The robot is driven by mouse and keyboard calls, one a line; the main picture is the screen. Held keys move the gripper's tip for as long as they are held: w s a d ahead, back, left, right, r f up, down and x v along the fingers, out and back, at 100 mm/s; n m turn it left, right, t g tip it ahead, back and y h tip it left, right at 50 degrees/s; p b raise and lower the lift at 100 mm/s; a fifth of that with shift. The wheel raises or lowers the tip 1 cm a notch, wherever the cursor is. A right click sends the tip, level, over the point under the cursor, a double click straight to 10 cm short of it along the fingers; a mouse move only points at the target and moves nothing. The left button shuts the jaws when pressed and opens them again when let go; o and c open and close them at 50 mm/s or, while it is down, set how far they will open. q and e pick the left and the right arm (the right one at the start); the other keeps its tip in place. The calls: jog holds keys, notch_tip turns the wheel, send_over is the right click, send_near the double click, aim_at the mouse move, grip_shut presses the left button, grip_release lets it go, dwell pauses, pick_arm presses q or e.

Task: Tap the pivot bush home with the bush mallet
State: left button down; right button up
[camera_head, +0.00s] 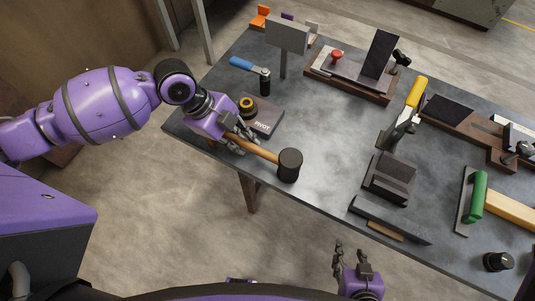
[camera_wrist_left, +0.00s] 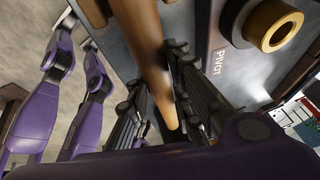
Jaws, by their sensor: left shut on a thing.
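The bush mallet (camera_head: 289,166) has a dark cylindrical head and a wooden handle. My left gripper (camera_head: 240,138) is shut on the handle, and the head sticks out to the right near the table's front edge. In the left wrist view the handle (camera_wrist_left: 147,55) runs between the fingers. The pivot bush (camera_head: 247,103), a brass-coloured ring, sits on a dark plate marked PIVOT (camera_head: 265,118), just beyond the gripper. The bush (camera_wrist_left: 275,24) also shows at the upper right of the left wrist view; how deep it sits is unclear. My right gripper (camera_head: 351,258) is open and empty in front of the table.
A wooden fixture with a red knob (camera_head: 337,56), a yellow-handled clamp (camera_head: 414,97), dark blocks (camera_head: 389,178) and a green-handled tool (camera_head: 479,194) stand to the right. Bare tabletop lies in the middle.

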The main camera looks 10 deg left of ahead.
pick_arm(q)
jog(key=shift+w+r+p, duration=0.15)
jog(key=shift+r+p, duration=1.5)
jog(key=shift+r, duration=1.75)
pick_arm(e)
jog(key=w+r+t, duration=0.1)
jog(key=w+r, duration=0.3)
jog(key=r, duration=0.2)
jog(key=shift+w, duration=0.2)
pick_arm(q)
jog(key=shift+r, duration=0.1)
pick_arm(e)
jog(key=shift+r, duration=0.1)
